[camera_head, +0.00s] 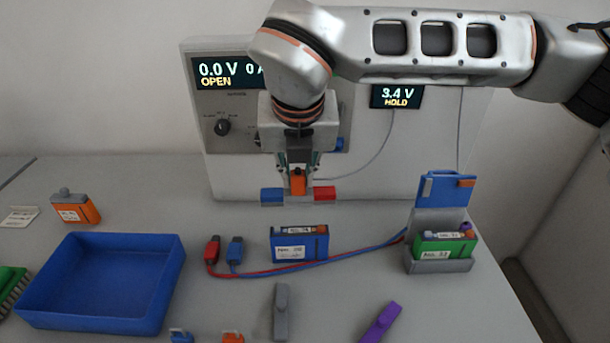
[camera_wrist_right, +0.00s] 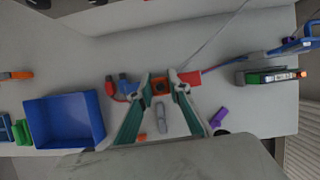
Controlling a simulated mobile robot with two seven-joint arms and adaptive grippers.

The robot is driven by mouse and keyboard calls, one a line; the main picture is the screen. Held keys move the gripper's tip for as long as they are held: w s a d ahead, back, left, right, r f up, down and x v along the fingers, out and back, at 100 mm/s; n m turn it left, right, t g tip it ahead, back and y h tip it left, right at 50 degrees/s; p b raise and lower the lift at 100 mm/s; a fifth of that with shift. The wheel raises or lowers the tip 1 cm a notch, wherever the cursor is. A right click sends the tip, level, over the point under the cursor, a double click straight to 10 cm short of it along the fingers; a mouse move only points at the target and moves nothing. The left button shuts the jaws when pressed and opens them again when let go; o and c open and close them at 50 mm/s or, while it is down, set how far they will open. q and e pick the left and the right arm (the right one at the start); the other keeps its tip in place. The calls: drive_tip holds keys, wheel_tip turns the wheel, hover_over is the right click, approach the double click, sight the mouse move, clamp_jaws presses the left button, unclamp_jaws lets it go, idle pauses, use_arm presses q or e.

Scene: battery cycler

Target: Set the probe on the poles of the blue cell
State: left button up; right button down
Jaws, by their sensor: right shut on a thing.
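The probe (camera_head: 298,184) has an orange body with a blue foot on the left and a red foot on the right. My right gripper (camera_head: 297,172) is shut on its orange body, which also shows between the fingers in the right wrist view (camera_wrist_right: 159,88). The blue cell (camera_head: 289,255) stands upright on the table with a white label, its top facing up. In the head view the probe is above and behind the cell, apart from it. I cannot make out the blue cell in the wrist view. My left gripper is not in view.
The cycler panel (camera_head: 225,160) stands behind, its displays reading 0.0 V OPEN and 3.4 V HOLD. A grey holder (camera_head: 441,266) with a green cell (camera_head: 445,246) is at right. Red (camera_head: 212,250) and blue (camera_head: 235,250) plugs lie left of the blue cell. A blue tray (camera_head: 105,323) is at left.

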sight(299, 200)
drive_tip(key=shift+s+d+f+b, duration=0.15)
drive_tip(key=shift+f+b, duration=0.2)
drive_tip(key=shift+f, duration=0.45)
drive_tip(key=shift+f+b, duration=0.7)
drive_tip(key=shift+f, duration=1.3)
use_arm(q)
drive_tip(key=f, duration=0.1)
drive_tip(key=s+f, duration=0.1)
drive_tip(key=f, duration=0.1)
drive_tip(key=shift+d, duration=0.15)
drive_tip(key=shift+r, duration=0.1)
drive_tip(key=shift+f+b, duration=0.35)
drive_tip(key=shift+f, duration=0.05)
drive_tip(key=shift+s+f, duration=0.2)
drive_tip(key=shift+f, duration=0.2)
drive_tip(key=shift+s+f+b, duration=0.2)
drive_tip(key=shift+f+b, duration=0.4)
drive_tip(key=shift+b, duration=0.1)
use_arm(e)
drive_tip(key=shift+f, duration=0.65)
